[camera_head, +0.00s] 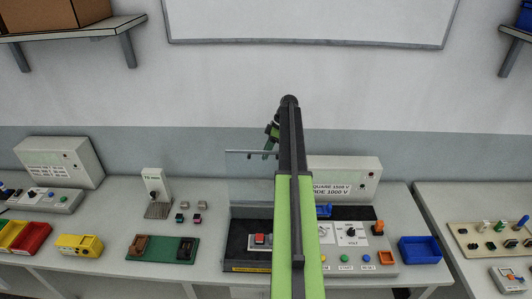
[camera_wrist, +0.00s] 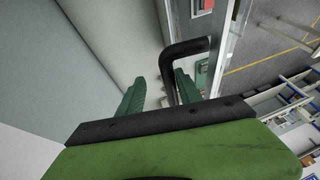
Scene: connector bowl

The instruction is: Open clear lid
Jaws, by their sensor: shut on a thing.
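The clear lid (camera_head: 252,180) stands raised, roughly upright, at the back of the black tester box (camera_head: 237,240). Its top edge is a thin grey bar (camera_head: 240,152). Much of the lid's right side is hidden behind my arm. My gripper (camera_head: 271,140) is at the lid's top edge, partly hidden by my arm. In the wrist view, the black handle (camera_wrist: 182,48) of the lid passes between the green fingers of my gripper (camera_wrist: 160,90), which is shut on it. A red button (camera_head: 260,239) shows in the box below.
A control panel (camera_head: 352,236) with knobs and buttons is right of the box, with a blue tray (camera_head: 420,249) beyond it. A green board (camera_head: 163,247) and a yellow bin (camera_head: 80,245) are to the left. A whiteboard (camera_head: 310,22) hangs on the wall behind.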

